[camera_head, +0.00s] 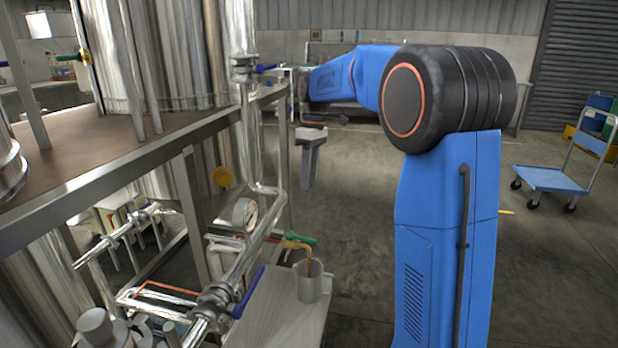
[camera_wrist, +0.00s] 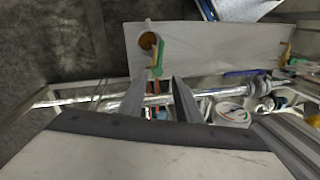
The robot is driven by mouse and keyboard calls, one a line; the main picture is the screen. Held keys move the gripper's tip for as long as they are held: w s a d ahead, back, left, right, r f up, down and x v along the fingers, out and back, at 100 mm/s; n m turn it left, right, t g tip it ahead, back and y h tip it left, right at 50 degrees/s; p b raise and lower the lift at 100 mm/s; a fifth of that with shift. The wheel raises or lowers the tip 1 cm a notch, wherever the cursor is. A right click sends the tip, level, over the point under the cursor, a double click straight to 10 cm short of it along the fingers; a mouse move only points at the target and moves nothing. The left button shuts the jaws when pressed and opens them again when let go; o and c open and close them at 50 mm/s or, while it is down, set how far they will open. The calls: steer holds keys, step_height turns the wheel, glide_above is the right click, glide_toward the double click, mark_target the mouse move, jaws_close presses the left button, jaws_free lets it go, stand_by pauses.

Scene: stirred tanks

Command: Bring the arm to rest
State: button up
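My arm rises in blue at the right of the head view, then reaches left and back from a black joint. My gripper (camera_head: 309,184) hangs fingers-down beyond the tank frame's corner, in the air. In the wrist view my gripper (camera_wrist: 161,76) shows two grey fingers standing apart with nothing held between them. Beyond the fingertips in that view are a green-handled tap (camera_wrist: 157,58) and a cup (camera_wrist: 148,40) with brown contents. In the head view a brown stream runs from the tap (camera_head: 298,239) into the pale cup (camera_head: 309,285).
The cup stands on a light bench (camera_head: 278,310) beside the steel frame (camera_head: 135,150) with tanks, pipes and a round gauge (camera_head: 244,214). Blue valve handles (camera_head: 249,292) stick out from the pipes. A blue trolley (camera_head: 550,178) stands at right. The floor between is clear.

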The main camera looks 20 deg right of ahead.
stand_by(0.5)
steer(key=s+a+r+m+t, duration=0.2)
steer(key=s, duration=0.8)
steer(key=s+f+m+t, duration=0.2)
steer(key=s+f, duration=0.3)
steer(key=s, duration=0.8)
steer(key=s+a+f+m+t+h, duration=0.1)
steer(key=s+f+m, duration=0.3)
steer(key=s, duration=1)
step_height(320, 180, down, 2)
steer(key=shift+f+m+t+h, duration=0.1)
steer(key=shift+m+t+h, duration=0.25)
steer(key=shift+t, duration=0.35)
